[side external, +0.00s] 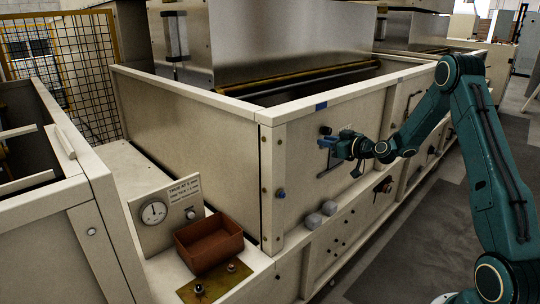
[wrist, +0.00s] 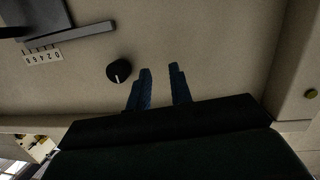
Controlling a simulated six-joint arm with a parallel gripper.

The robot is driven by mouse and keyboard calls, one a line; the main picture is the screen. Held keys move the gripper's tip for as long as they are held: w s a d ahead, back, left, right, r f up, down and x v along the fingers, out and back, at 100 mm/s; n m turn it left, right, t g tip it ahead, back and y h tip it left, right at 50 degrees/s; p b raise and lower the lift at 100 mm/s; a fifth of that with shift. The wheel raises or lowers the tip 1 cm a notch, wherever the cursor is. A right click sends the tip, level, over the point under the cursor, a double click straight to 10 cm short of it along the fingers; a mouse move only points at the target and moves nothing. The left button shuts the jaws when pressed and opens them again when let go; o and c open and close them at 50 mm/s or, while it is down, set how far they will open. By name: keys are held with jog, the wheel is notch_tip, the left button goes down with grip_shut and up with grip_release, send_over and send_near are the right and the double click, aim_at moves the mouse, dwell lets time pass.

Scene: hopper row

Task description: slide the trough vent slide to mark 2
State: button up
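The vent slide appears to be the dark plate with a long grey bar (wrist: 68,38) at the upper left of the wrist view. A small white numbered scale (wrist: 43,55) lies beside it; I cannot tell which mark the slide is at. In the side view the vent's dark frame (side external: 322,163) is partly hidden behind my gripper. My gripper (wrist: 160,68) has its two blue fingers apart with nothing between them. It also shows in the side view (side external: 331,143), close to the trough's front panel. The fingers are right of the slide, not touching it.
A black knob (wrist: 120,70) with a white line is just left of my left finger. A brown bin (side external: 210,243) and a dial gauge (side external: 154,212) stand at the lower left.

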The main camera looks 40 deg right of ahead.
jog(key=s+d+f+m+h, duration=0.3)
jog(key=d+f, duration=0.3)
jog(key=d, duration=0.2)
jog(key=s+d+f+m+g+h, duration=0.1)
jog(key=s+d+f+m+h, duration=0.2)
jog(key=s+d+f+h, duration=0.2)
jog(key=d+f, duration=0.2)
jog(key=d, duration=0.1)
jog(key=shift+s+d+m+h, duration=0.3)
jog(key=shift+s+d+m, duration=0.05)
jog(key=shift+s+m, duration=0.05)
jog(key=shift+w, duration=0.1)
jog(key=shift+x, duration=6.75)
jog(key=shift+d+r, duration=0.1)
jog(key=shift+c, duration=0.4)
grip_shut()
